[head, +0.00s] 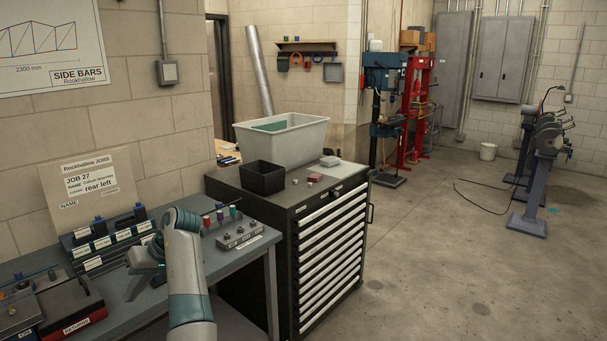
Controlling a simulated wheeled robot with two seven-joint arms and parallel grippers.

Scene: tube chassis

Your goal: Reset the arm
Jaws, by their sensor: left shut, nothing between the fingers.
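My left arm rises from the bottom of the head view and bends over the workbench. My left gripper (137,284) is beyond the bend, at its left, over the bench in front of the labelled rack. It is shut and empty. Part of its wrist is hidden behind the arm link. My right gripper is not in view.
The grey workbench (232,262) carries a labelled rack (88,262), a block of knobs (240,236) and a red-fronted box (72,312). A job board (92,192) leans on the wall. A black drawer cabinet (330,255) holds a black bin (262,180) and a pale tub (300,146).

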